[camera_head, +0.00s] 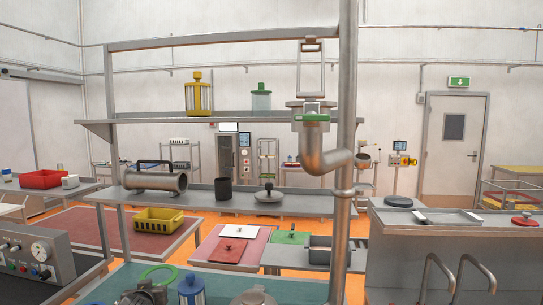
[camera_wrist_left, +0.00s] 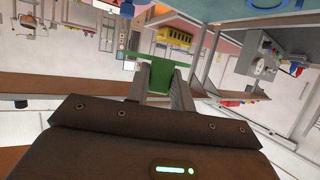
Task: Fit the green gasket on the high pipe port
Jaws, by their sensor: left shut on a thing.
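The green gasket is a thin ring (camera_head: 158,265) low at the left in the head view. In the left wrist view the gasket (camera_wrist_left: 160,75) is seen nearly edge-on, with a tab between the fingers. My left gripper (camera_head: 148,284) is shut on that tab; its fingers show in the left wrist view (camera_wrist_left: 163,72). The high pipe port (camera_head: 312,105) has a grey flange with a green band below it, on top of the elbow pipe at right of centre. The gasket is well below and left of the port, apart from it. My right gripper is not in view.
The shelf rack (camera_head: 230,202) stands ahead, with a metal cylinder (camera_head: 155,180) and a dark cup on it. A blue canister (camera_head: 190,290) is just right of my left gripper. A control panel (camera_head: 30,250) stands at left. A vertical pipe (camera_head: 347,90) runs beside the port.

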